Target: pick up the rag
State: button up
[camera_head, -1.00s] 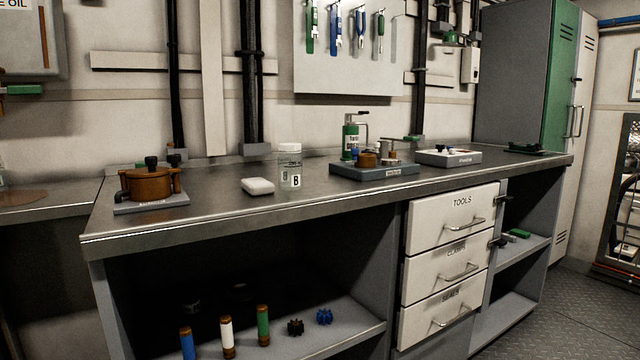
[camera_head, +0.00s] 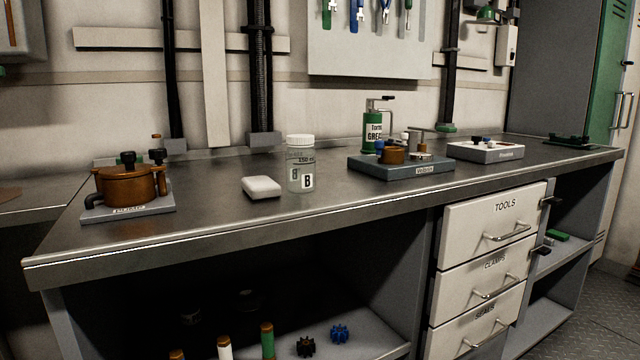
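A small white folded pad, which looks like the rag (camera_head: 262,187), lies flat on the metal workbench (camera_head: 215,219). It sits near the front edge, just left of a clear jar (camera_head: 300,166) marked B, with a small gap between them. Nothing covers it. My gripper is not in view.
A copper-coloured pot on a grey base (camera_head: 128,208) stands at the left of the bench. A grey tray (camera_head: 390,171) with fittings, a green grease can (camera_head: 374,134) and a white box (camera_head: 484,151) stand to the right. Drawers (camera_head: 490,257) and an open shelf are below.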

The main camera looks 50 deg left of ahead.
aim_at(259, 187)
jog(key=k, duration=1.25)
jog(key=u, duration=2.1)
jog(key=i, duration=0.4)
jog(key=z, duration=0.05)
